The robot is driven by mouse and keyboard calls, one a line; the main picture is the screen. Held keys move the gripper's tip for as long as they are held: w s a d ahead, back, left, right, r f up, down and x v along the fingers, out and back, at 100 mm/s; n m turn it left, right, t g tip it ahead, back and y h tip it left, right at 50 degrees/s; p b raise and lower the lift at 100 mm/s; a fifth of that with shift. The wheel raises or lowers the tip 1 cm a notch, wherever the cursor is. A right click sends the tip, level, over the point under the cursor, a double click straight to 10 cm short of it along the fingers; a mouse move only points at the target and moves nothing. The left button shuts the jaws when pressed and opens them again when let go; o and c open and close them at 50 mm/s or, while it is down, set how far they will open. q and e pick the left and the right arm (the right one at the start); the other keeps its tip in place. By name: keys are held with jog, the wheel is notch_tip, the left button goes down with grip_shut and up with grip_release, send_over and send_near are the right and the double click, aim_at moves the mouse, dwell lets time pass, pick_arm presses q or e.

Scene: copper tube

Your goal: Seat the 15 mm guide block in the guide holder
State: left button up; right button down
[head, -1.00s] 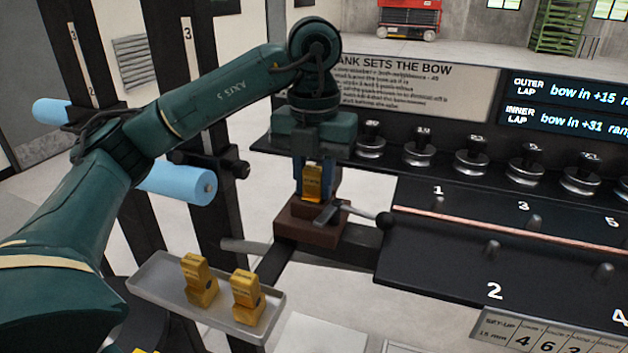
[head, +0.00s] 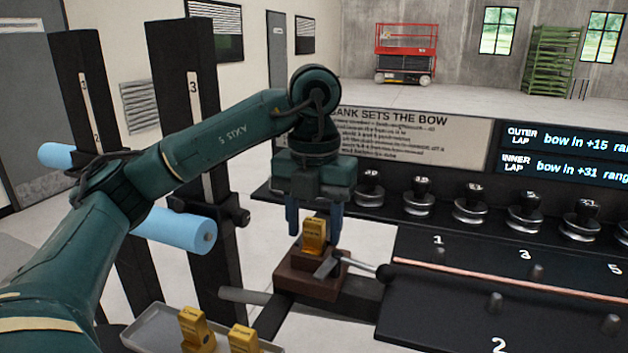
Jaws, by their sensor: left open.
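A yellow guide block (head: 314,235) stands upright in the brown guide holder (head: 297,276). Its label is too small to read. My left gripper (head: 314,228) is open, with its blue fingers on either side of the block's upper part and a gap showing beside them. A lever (head: 350,264) with a dark round knob sticks out to the right from the holder. My right gripper is not in view.
Two more yellow blocks (head: 195,332) stand in a grey tray (head: 150,326) at the lower left. A copper tube (head: 500,278) runs over the dark numbered bench at right. Several knobs line its back. Blue rollers (head: 180,229) on dark posts stand at left.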

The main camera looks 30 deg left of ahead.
aim_at(314, 221)
pick_arm(q)
notch_tip(314, 221, up, 11)
jog(key=p, duration=0.2)
jog(key=shift+f, duration=0.15)
dwell(0.5)
